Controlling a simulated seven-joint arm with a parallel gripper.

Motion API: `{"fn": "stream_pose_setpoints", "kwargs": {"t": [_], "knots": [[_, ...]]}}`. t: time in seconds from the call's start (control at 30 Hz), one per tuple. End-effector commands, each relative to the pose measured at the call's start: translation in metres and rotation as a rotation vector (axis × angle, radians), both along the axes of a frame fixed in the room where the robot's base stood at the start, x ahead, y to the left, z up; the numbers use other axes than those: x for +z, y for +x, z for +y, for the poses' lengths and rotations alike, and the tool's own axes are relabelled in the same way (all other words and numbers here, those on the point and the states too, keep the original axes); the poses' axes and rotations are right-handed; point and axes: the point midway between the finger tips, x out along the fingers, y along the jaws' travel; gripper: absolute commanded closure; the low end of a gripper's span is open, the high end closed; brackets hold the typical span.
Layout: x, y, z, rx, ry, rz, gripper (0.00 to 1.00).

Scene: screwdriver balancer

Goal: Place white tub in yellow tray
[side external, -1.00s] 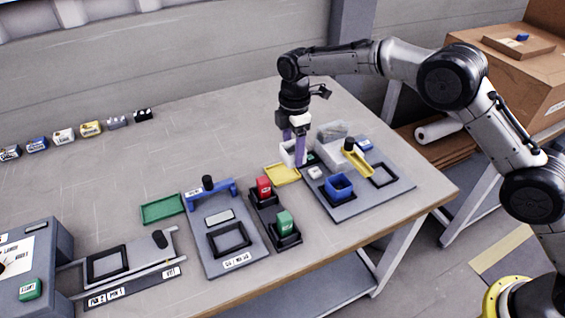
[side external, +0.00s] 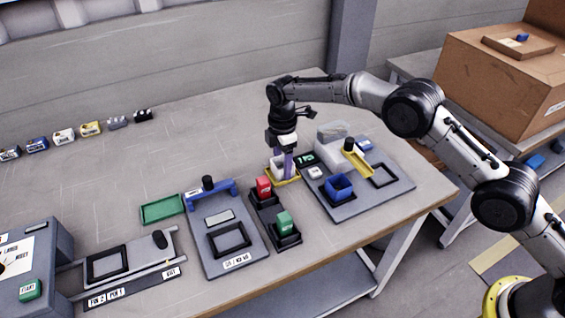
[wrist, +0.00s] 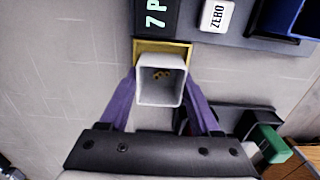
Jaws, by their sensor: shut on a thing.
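The white tub (wrist: 160,98) is between the purple fingers of my gripper (wrist: 161,95) in the wrist view, with a few small brass-coloured pieces inside. It also shows in the side external view (side external: 277,168), partly hidden by the fingers. My gripper (side external: 281,165) is shut on the tub. The yellow tray (side external: 287,180) is under and around the tub in the side view. Its yellow rim (wrist: 178,45) shows past the tub's far edge in the wrist view. I cannot tell whether the tub touches the tray floor.
A scale with a display (wrist: 155,14) and a ZERO button (wrist: 216,15) lies just beyond the tray. A blue bin (side external: 339,187) is to the right. The table behind the tray is clear.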

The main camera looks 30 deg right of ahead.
Motion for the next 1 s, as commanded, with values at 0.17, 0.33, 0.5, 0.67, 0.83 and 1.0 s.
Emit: {"fn": "stream_pose_setpoints", "kwargs": {"t": [0.17, 0.33, 0.5, 0.67, 0.83, 1.0], "knots": [[-0.003, 0.0, 0.0, 0.0, 0.0, 0.0, 0.34], [-0.003, 0.0, 0.0, 0.0, 0.0, 0.0, 0.06], [-0.003, 0.0, 0.0, 0.0, 0.0, 0.0, 0.06], [0.0, 0.0, 0.0, 0.0, 0.0, 0.0, 0.06], [0.02, 0.001, 0.0, 0.0, 0.001, -0.004, 0.06], [0.055, 0.001, 0.0, 0.0, 0.001, -0.004, 0.06]]}}
